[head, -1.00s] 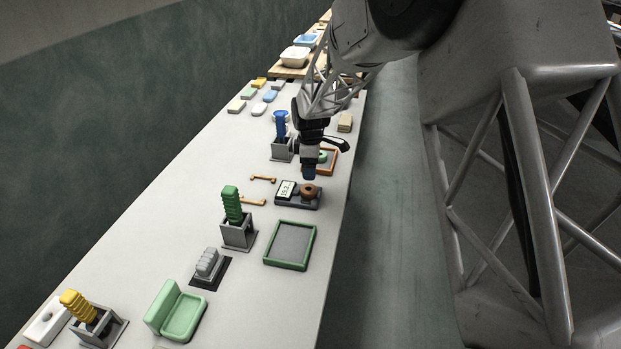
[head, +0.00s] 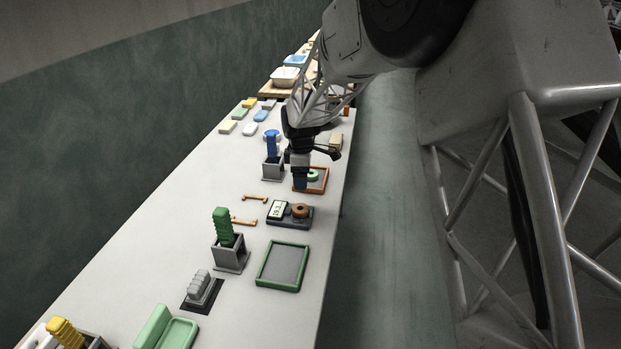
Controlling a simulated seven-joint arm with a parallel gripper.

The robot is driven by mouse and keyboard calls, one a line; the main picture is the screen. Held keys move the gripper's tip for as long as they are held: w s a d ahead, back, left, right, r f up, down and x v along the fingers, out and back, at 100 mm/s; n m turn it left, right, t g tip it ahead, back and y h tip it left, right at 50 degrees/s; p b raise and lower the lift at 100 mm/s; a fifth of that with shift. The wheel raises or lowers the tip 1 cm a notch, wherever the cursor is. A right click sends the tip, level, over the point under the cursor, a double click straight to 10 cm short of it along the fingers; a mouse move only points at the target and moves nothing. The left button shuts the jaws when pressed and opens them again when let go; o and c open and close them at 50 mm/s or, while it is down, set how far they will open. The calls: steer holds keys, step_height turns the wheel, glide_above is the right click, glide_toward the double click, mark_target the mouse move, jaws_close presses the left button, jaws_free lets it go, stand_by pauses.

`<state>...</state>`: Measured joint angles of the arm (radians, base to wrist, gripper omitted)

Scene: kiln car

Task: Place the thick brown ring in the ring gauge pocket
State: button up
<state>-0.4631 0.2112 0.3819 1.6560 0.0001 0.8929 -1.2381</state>
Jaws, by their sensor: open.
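The thick brown ring (head: 300,210) lies on the right part of a dark grey gauge block (head: 289,222), beside its white display (head: 278,209). The pocket itself is covered by the ring, and I cannot tell how deep the ring sits. My gripper (head: 301,186) points down just beyond the ring, apart from it, over the near-left part of an orange-brown tray (head: 325,185). It is open and holds nothing that I can see; its fingers are small and dark.
A green ring (head: 312,176) lies in the orange-brown tray, partly behind my gripper. A grey stand (head: 272,170) with a blue piece is close on the left. Two orange calipers (head: 255,198) lie left of the gauge. A green-rimmed tray (head: 282,266) is nearer.

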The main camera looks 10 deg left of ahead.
steer(key=s+d+r+m+t, duration=0.1)
steer(key=s+d+r+m, duration=0.4)
steer(key=s+d+r, duration=0.45)
steer(key=s+d+r+m, duration=0.4)
steer(key=s+d+r, duration=0.25)
steer(key=d, duration=0.65)
steer(key=s+d+m, duration=0.5)
steer(key=s+d, duration=0.2)
steer(key=s, duration=0.6)
steer(key=s+d+m+t, duration=0.1)
steer(key=s+d+m, duration=0.4)
steer(key=s, duration=0.9)
steer(key=shift+s+d+m+t, duration=0.3)
steer(key=shift+d+m, duration=0.1)
steer(key=shift+d, duration=0.8)
